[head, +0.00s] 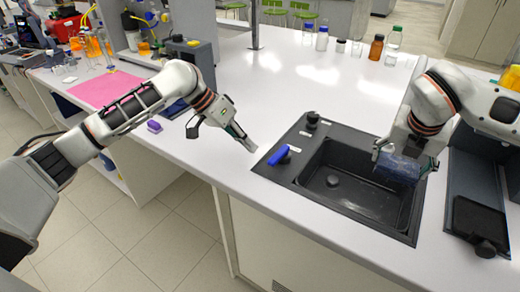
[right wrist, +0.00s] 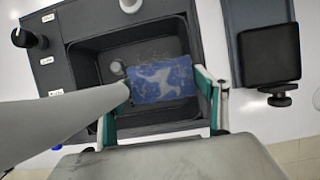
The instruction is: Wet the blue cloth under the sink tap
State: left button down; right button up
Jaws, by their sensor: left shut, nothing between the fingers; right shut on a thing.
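The blue cloth (head: 398,168) hangs in my right gripper (head: 406,160), over the right part of the black sink (head: 340,207). In the right wrist view the cloth (right wrist: 162,80) spans between the two fingers, above the basin. It bears a pale, irregular patch, and fine pale streaks show beside it; I cannot tell whether these are water. A blue lever-like part (head: 280,155) stands on the sink's left rim, probably the tap's. I cannot make out a spout or stream. My left gripper (head: 245,143) is shut and empty over the counter, left of the sink.
A black knob (head: 312,118) stands on the sink's back rim. A dark device with a black plate (head: 479,219) is right of the sink. Bottles (head: 376,48) stand at the back. A purple block (head: 154,126) lies near the counter's front edge. The middle counter is clear.

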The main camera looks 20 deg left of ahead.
aim_at(279, 156)
pick_arm(q)
jog(key=v, duration=0.9)
jog(key=x, duration=0.9)
jog(key=shift+w, duration=0.1)
jog(key=d, duration=0.3)
jog(key=shift+s+f, duration=0.3)
jog(key=shift+s+d, duration=0.2)
jog(key=shift+d, duration=0.4)
jog(key=shift+s+d+r, duration=0.1)
jog(key=shift+s+d, duration=0.05)
jog(key=shift+d, duration=0.15)
jog(key=shift+s+d, duration=0.15)
jog(key=shift+d, duration=0.1)
pick_arm(e)
jog(key=shift+a, duration=0.1)
